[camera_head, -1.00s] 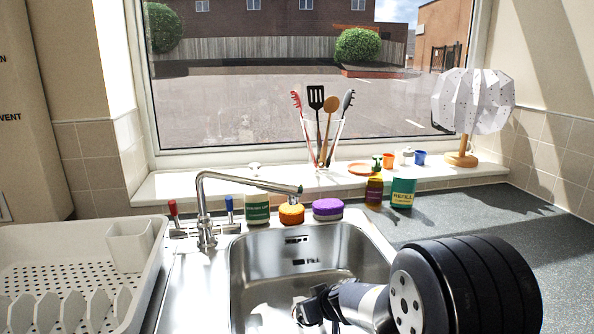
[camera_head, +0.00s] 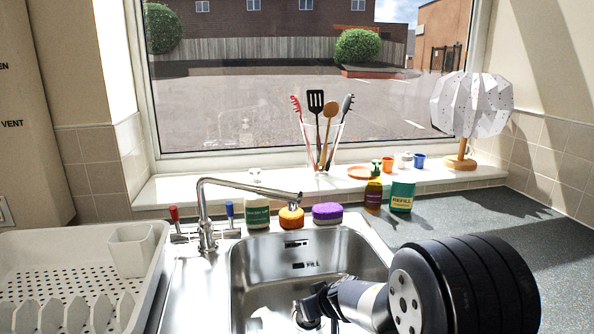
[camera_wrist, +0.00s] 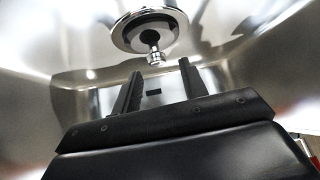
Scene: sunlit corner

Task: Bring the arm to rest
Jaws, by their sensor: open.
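My gripper (camera_wrist: 158,88) shows in the wrist view as two black fingers standing apart with nothing between them. It is inside the steel sink (camera_head: 262,284), and the round drain (camera_wrist: 150,32) lies just beyond the fingertips in the wrist view. In the head view my arm comes in from the lower right and reaches down into the basin. The fingertips are hard to make out there.
The tap (camera_head: 203,215) stands behind the basin, its spout over the back edge. A white dish rack (camera_head: 60,270) is at left. Counter (camera_head: 450,222) at right is mostly clear.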

